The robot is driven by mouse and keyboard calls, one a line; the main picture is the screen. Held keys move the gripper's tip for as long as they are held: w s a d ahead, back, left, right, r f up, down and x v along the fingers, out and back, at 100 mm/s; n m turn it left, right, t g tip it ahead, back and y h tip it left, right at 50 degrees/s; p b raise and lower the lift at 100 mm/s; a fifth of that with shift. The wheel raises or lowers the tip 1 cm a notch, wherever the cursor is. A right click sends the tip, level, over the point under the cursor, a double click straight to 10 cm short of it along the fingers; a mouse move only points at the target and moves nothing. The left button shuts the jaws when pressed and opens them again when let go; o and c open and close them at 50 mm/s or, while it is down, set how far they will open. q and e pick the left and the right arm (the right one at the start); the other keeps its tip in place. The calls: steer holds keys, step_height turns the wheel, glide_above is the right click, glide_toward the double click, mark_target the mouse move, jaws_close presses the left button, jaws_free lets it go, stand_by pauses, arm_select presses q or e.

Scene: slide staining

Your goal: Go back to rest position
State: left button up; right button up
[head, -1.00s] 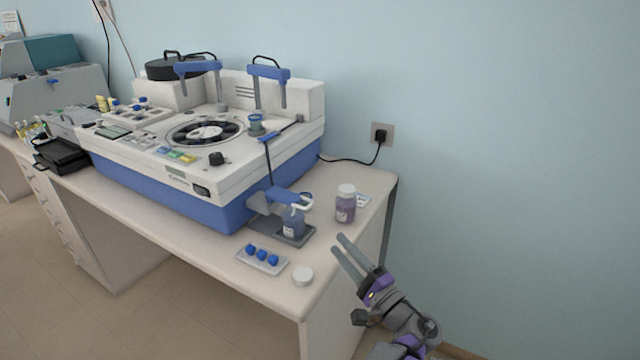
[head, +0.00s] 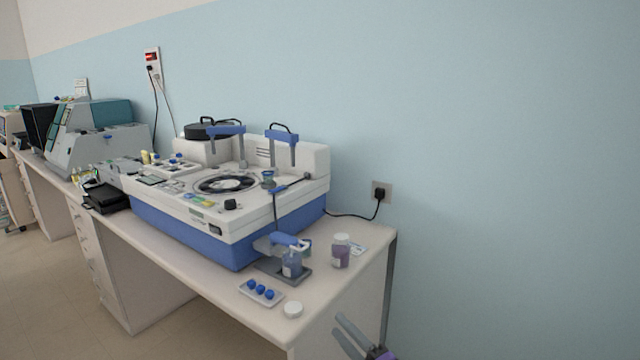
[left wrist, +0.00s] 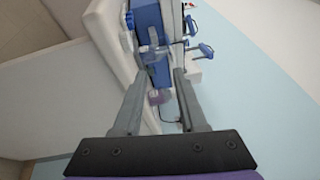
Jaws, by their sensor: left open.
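My left gripper (head: 352,335) shows at the bottom edge of the head view, right of the bench's front corner. Its two grey fingers are apart, and most of its arm is out of frame. In the left wrist view the left gripper (left wrist: 158,74) is open, with nothing held between its fingers. Beyond its fingertips lie the bench and the blue and white staining machine (head: 190,232). My right gripper does not show in either view.
A wall socket (head: 382,191) is behind. The space right of the bench is open up to the wall.

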arm_select(q)
steer(key=a+f+n+g, duration=0.1)
steer(key=a+f+g, duration=0.2)
steer(key=a, duration=0.6)
steer(key=s+a+f+n+g+h, duration=0.2)
steer(key=s+a+f+g, duration=0.1)
steer(key=s+a, duration=0.35)
steer(key=s+a+f+n+g+h, duration=0.2)
steer(key=s+a+f+g, duration=0.15)
steer(key=s+a, duration=0.35)
steer(key=s+a+f+n+g+h, duration=0.1)
steer(key=s+f+n+h, duration=0.3)
steer(key=s, duration=0.4)
steer(key=s+f+n+g+h, duration=0.1)
steer(key=s+f+n+h, duration=0.25)
steer(key=s, duration=0.55)
step_height(320, 180, up, 14)
steer(key=w+t+p, duration=0.1)
steer(key=w+p, duration=0.1)
steer(key=p, duration=1)
steer(key=shift+w+d+f+p, duration=0.15)
steer(key=shift+w+p, duration=0.15)
steer(key=shift+w, duration=0.1)
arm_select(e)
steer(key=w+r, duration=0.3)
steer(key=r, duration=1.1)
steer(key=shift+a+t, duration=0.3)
